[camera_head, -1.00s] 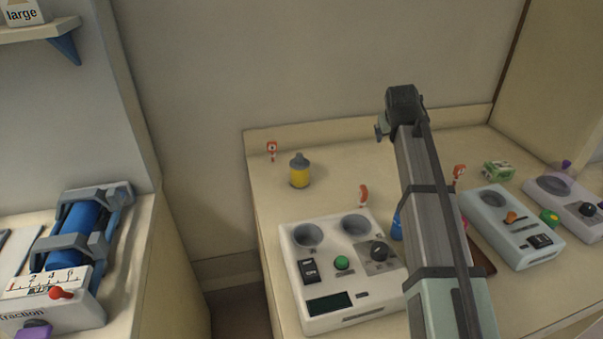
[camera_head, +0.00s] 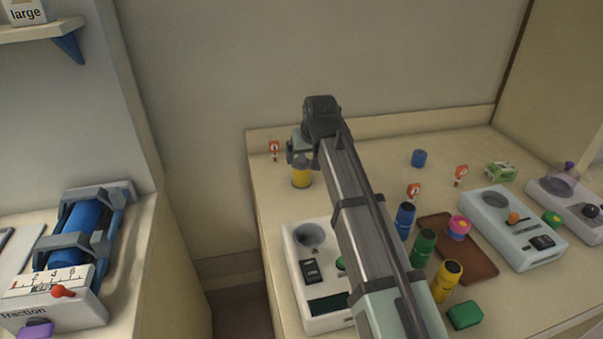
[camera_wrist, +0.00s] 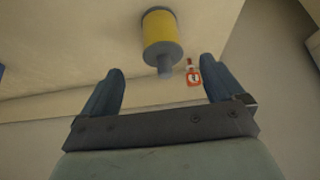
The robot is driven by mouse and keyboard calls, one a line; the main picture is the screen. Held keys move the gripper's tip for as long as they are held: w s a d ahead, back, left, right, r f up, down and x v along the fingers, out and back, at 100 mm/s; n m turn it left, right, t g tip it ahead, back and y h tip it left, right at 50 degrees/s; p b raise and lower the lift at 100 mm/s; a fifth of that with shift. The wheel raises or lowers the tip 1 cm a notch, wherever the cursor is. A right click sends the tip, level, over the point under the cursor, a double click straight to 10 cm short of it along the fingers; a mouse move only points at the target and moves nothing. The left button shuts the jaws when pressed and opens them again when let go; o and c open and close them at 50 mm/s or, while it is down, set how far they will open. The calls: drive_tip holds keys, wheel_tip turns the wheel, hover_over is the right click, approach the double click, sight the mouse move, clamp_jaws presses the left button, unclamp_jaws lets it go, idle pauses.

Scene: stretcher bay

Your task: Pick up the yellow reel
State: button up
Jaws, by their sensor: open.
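The yellow reel (camera_head: 301,178) is a yellow cylinder with a grey top and knob. It stands upright near the back left corner of the counter. My gripper (camera_head: 299,158) is over it in the head view and hides its grey top. In the wrist view the reel (camera_wrist: 161,30) is just beyond my gripper (camera_wrist: 161,65), whose two blue-grey fingers are spread wide. The reel's grey knob lies roughly in line with the gap between them. The gripper is open and empty.
A red-and-white marker (camera_head: 273,150) stands close behind the reel; it shows in the wrist view (camera_wrist: 194,74) near the right finger. A white device (camera_head: 290,250) sits in front. Blue (camera_head: 404,220), green (camera_head: 424,246) and yellow bottles (camera_head: 446,279) stand right of my arm.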

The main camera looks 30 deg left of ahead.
sight(303, 162)
drive_tip(key=x, duration=0.4)
drive_tip(key=shift+a+x, duration=0.15)
drive_tip(key=shift+x, duration=1.2)
drive_tip(key=shift+a+x, duration=0.2)
drive_tip(key=shift+x, duration=1.15)
drive_tip(key=shift+w+r, duration=0.15)
drive_tip(key=shift+r, duration=0.05)
drive_tip(key=shift+c, duration=0.3)
drive_tip(key=c, duration=1)
drive_tip(key=shift+r, duration=0.1)
